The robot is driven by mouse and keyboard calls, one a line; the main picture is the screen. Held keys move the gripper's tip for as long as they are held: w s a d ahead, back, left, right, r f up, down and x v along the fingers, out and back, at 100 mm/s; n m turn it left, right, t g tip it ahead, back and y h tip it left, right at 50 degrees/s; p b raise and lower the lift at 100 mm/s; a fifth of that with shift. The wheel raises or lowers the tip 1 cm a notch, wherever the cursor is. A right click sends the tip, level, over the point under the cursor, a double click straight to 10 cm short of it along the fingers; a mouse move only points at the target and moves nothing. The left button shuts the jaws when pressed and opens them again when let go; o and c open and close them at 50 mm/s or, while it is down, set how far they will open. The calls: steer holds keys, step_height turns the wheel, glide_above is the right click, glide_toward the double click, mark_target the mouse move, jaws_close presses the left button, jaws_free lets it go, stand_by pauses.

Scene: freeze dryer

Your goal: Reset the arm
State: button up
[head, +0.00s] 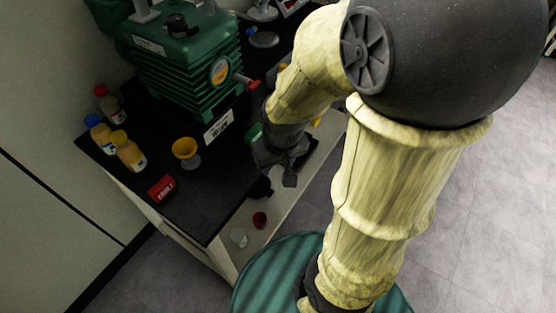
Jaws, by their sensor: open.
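My arm, pale yellow with a dark round joint, fills the centre and right of the head view. It bends over the corner of a black-topped bench (190,205). My gripper (278,185) is a dark grey shape at the bench's right edge, below the pale forearm. Its jaws are open and point downward. I see nothing held between them, though the fingers are small and dark against the bench.
A green machine (180,60) with a round gauge stands at the bench's back. Several bottles, including a yellow one (128,152), a yellow cup (186,150) and a red box (161,188) sit at left. Clear grey floor (480,210) lies at right.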

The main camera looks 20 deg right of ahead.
steer(key=shift+r+m, duration=0.15)
steer(key=shift+m, duration=0.15)
steer(key=w+p+v, duration=0.2)
steer(key=p+v, duration=1)
steer(key=shift+w+d+r, duration=0.15)
steer(key=shift+w+r, duration=0.1)
steer(key=shift+w, duration=0.05)
stand_by(0.5)
